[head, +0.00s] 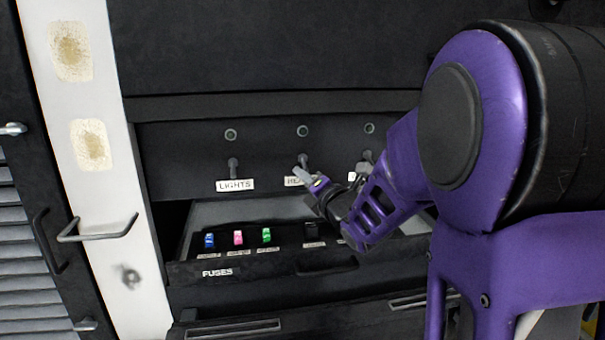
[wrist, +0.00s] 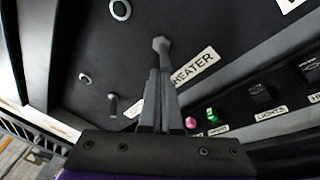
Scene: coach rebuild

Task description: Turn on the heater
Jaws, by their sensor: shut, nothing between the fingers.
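The heater switch is a small grey toggle lever (head: 303,161) in the middle of the dark panel, above a partly covered label. In the wrist view its rounded end (wrist: 161,45) shows just beyond my fingertips, beside the white HEATER label (wrist: 196,66). A round indicator (head: 302,131) sits above the lever and looks dark. My gripper (head: 318,182) is shut and empty, with its fingertips (wrist: 160,72) right at the lever. I cannot tell whether they touch it. My fingers hide part of the lever and label.
The lights switch (head: 232,166) is to the left; a third switch (head: 366,160) on the right is partly behind my arm. Below is an open fuse drawer (head: 190,272) with blue, pink and green fuses. A wire handle (head: 97,236) sticks out from the white post.

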